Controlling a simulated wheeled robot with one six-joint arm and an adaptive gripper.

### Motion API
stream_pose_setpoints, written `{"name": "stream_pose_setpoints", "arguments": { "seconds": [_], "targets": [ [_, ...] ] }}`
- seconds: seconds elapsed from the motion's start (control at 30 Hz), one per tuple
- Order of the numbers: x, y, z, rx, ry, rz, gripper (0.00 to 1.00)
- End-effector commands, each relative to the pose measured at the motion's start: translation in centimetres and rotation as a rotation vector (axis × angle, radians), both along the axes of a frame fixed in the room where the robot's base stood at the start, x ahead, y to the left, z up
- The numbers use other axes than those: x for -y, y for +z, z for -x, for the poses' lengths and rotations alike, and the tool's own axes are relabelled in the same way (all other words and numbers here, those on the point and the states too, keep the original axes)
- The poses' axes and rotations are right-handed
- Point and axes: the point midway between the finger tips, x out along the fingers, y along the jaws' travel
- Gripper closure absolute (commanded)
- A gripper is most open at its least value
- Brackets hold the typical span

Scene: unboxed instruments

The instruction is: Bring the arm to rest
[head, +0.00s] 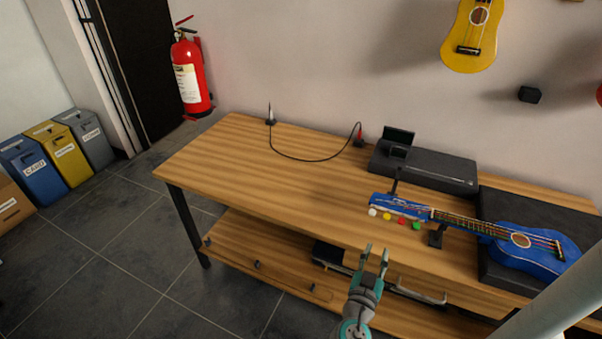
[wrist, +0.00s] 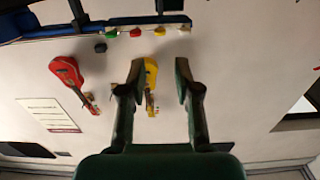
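My gripper (head: 375,262) is in front of the wooden workbench (head: 225,160), low in the head view, with its fingers pointing up and apart. In the wrist view my gripper (wrist: 158,80) is open, with nothing between the fingertips. A blue ukulele (head: 510,240) lies on the bench at the right, its neck resting on a small black stand (head: 436,236). Its headstock carries coloured tuning pegs. Part of the ukulele (wrist: 125,24) shows along the top of the wrist view. My gripper is apart from it.
A black case (head: 425,167) and a cable (head: 300,159) are at the back of the bench. A yellow ukulele (head: 470,38) hangs on the wall. A fire extinguisher (head: 190,75) and bins (head: 65,150) are at the left. The bench's left part is mostly clear.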

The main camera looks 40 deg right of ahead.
Motion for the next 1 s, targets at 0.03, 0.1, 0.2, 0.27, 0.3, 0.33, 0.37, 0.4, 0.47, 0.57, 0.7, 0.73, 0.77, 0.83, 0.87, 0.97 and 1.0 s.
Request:
{"name": "stream_pose_setpoints", "arguments": {
  "seconds": [0.03,0.1,0.2,0.27,0.3,0.33,0.37,0.4,0.47,0.57,0.7,0.73,0.77,0.83,0.87,0.97,1.0],
  "targets": [
    [0.0,0.0,0.0,0.000,0.000,0.000,0.68],
    [0.0,0.0,0.0,0.000,0.000,0.000,0.68],
    [-0.3,-0.3,0.1,-0.009,0.012,-0.007,0.68],
    [-0.9,-0.9,0.2,-0.032,0.038,-0.020,0.68],
    [-1.6,-1.6,0.3,-0.054,0.067,-0.035,0.68],
    [-2.3,-2.2,0.5,-0.075,0.095,-0.049,0.68],
    [-3.1,-2.8,0.6,-0.098,0.128,-0.063,0.68],
    [-4.3,-3.8,0.9,-0.133,0.180,-0.086,0.68],
    [-6.5,-5.2,1.5,-0.186,0.267,-0.119,0.68],
    [-10.5,-7.0,2.8,-0.262,0.423,-0.165,0.68],
    [-15.9,-8.1,5.2,-0.331,0.631,-0.206,0.68],
    [-17.0,-8.2,5.9,-0.341,0.674,-0.212,0.68],
    [-18.0,-8.2,6.5,-0.349,0.714,-0.217,0.68],
    [-20.4,-7.8,8.0,-0.358,0.807,-0.225,0.68],
    [-21.3,-7.5,8.7,-0.360,0.843,-0.227,0.68],
    [-24.1,-6.2,11.1,-0.353,0.955,-0.226,0.68],
    [-25.1,-5.5,12.0,-0.347,0.995,-0.224,0.68]
  ]
}}
